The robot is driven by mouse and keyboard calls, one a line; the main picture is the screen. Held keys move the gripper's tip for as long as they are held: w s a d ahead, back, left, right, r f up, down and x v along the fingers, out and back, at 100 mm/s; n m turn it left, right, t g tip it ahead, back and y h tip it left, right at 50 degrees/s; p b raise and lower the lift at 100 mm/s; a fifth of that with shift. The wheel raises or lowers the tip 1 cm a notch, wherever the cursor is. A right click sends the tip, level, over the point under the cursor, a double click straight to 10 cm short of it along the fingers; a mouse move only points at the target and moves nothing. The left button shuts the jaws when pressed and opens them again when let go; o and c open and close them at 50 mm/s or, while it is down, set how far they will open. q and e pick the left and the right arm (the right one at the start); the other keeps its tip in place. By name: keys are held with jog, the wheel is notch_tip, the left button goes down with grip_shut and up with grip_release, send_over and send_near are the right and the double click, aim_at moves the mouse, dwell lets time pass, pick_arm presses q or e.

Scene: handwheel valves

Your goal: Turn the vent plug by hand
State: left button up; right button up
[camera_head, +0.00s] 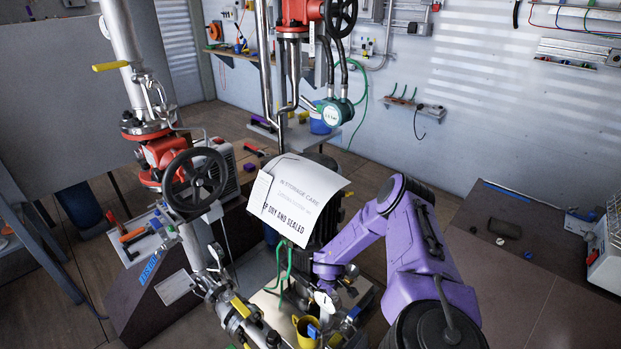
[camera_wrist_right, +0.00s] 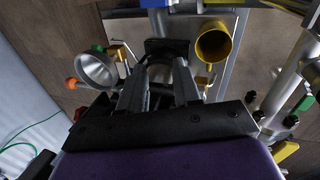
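I cannot single out the vent plug with certainty in either view. In the head view my purple right arm reaches down to the pipework at bottom centre, and its gripper (camera_head: 345,290) is beside a small round gauge (camera_head: 325,302) and a yellow cup (camera_head: 306,331), partly hidden among fittings. In the right wrist view the two dark fingers of the right gripper (camera_wrist_right: 160,72) stand apart, with a dark block (camera_wrist_right: 166,47) just beyond their tips. Whether they touch it is unclear. The yellow cup (camera_wrist_right: 213,42) is right of the fingers. My left gripper is not in view.
A black handwheel (camera_head: 194,182) on a red valve stands left, and another (camera_head: 341,16) is at the top. Yellow-handled valves (camera_head: 240,306) crowd the pipes. A brown table (camera_head: 490,265) lies right.

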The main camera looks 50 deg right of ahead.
jog(key=w+a+r+m+y, duration=0.1)
jog(key=w+r, duration=0.1)
jog(key=w+a+r+m+y, duration=0.1)
jog(key=w, duration=0.1)
jog(key=w+a+r+m+y, duration=0.1)
jog(key=w+r, duration=0.1)
jog(key=shift+a+r, duration=0.1)
jog(key=shift+r, duration=0.25)
jog(key=shift+w+a, duration=0.1)
jog(key=shift+w, duration=0.1)
notch_tip(320, 180, down, 8)
jog(key=b, duration=0.7)
jog(key=shift+a+r, duration=0.1)
jog(key=shift+b, duration=0.3)
grip_shut()
